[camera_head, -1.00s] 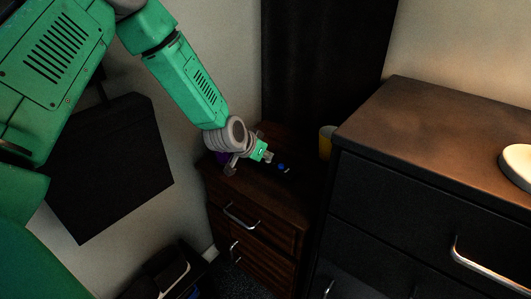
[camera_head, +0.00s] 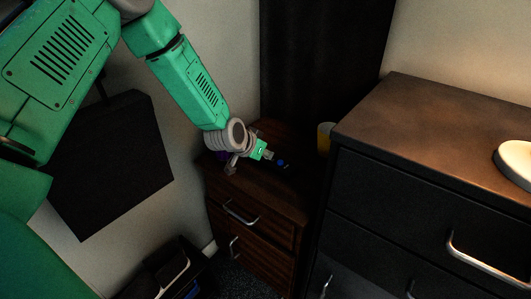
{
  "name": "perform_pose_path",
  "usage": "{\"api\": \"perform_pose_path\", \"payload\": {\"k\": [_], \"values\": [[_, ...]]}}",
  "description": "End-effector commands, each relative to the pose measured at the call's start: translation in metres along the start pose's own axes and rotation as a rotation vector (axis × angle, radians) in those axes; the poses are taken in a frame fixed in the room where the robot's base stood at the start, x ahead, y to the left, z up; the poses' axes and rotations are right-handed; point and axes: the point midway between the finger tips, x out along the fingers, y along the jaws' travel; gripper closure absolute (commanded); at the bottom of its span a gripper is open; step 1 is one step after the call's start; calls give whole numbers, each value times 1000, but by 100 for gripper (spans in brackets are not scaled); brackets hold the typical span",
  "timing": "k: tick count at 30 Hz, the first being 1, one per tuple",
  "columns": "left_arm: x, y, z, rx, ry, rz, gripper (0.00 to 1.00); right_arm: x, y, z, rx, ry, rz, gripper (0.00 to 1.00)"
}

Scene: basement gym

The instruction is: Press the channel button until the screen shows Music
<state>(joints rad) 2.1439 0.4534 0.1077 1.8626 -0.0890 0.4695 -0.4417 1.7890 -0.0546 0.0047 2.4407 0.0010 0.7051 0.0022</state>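A small dark device with a blue spot (camera_head: 281,162) sits on top of the brown wooden cabinet (camera_head: 262,195) in the corner. My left gripper (camera_head: 268,156) reaches in from the upper left and is low over the cabinet top, just left of the blue spot. The gripper is too small and dark here to tell open from shut, or whether it touches the device. No channel button and no screen text can be made out. My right gripper is not in view.
A black chest of drawers (camera_head: 385,110) stands close on the right, with a round white object (camera_head: 517,160) on it. A yellow object (camera_head: 325,137) is partly hidden behind it. A black panel (camera_head: 112,165) is at the left wall.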

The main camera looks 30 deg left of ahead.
Motion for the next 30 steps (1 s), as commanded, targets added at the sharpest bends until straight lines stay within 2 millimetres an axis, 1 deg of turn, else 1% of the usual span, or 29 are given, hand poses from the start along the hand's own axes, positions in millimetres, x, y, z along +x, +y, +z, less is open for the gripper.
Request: {"api": "perform_pose_path", "payload": {"k": [1,2,7,12,15,18,21,24,30], "values": [[-5,2,4,0,-24,4,100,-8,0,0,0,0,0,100],[-7,2,0,0,-22,4,100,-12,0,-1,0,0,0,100],[-26,3,-34,4,-2,-1,100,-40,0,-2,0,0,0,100],[-68,3,-34,1,2,-1,100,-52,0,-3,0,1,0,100],[-88,3,-34,2,3,-2,100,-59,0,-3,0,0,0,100],[-104,3,-34,3,5,-3,100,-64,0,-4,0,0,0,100],[-115,3,-34,3,5,-3,100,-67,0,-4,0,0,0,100],[-120,2,-34,2,6,-3,100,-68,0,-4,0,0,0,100],[-121,2,-33,2,7,-3,100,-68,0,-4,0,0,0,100]]}}
